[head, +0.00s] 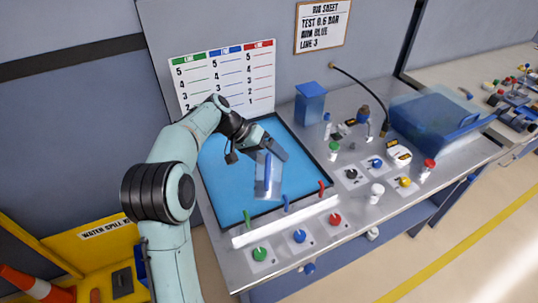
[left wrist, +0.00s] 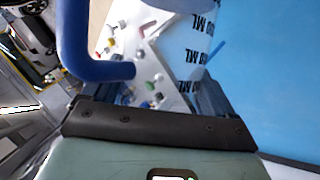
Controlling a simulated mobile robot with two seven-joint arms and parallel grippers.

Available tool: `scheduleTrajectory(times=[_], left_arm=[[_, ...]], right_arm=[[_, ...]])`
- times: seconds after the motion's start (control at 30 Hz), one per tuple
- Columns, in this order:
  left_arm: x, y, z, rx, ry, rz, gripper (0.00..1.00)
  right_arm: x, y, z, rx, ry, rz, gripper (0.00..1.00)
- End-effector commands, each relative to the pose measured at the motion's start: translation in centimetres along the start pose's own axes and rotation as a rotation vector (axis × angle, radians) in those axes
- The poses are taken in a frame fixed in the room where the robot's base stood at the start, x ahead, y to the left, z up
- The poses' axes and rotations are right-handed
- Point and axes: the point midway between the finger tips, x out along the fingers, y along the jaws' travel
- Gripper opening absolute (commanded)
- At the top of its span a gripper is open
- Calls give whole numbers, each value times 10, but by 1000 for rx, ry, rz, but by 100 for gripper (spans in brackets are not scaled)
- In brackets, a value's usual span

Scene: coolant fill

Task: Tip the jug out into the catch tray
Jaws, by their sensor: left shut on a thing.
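My left gripper (head: 272,152) is shut on a clear jug (head: 269,184) with a blue handle. In the left wrist view the clear jug wall with black ML marks (left wrist: 190,55) lies between the fingers, and the blue handle (left wrist: 72,45) is at the left. The jug looks roughly upright over the large blue tray with a dark rim (head: 222,178); I cannot tell whether it touches it. Whether the jug holds liquid is not clear. I take this blue tray as the catch tray. My right gripper is not in view.
A translucent blue tub (head: 432,118) stands on the right of the steel bench. A blue box (head: 310,103), a black hose (head: 362,95) and several small bottles and coloured knobs stand between. A white strip (head: 286,222) runs along the tray's front. A chart (head: 225,78) stands behind.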

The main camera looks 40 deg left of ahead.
Motion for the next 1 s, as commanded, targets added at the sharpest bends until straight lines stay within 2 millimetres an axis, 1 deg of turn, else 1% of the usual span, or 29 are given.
scheduleTrajectory(times=[0.7, 1.0], left_arm=[[-4, 2, -7, -61, -64, 26, 20], [-5, 0, -10, -126, -135, 52, 20]], right_arm=[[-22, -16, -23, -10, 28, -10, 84], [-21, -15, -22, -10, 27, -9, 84]])
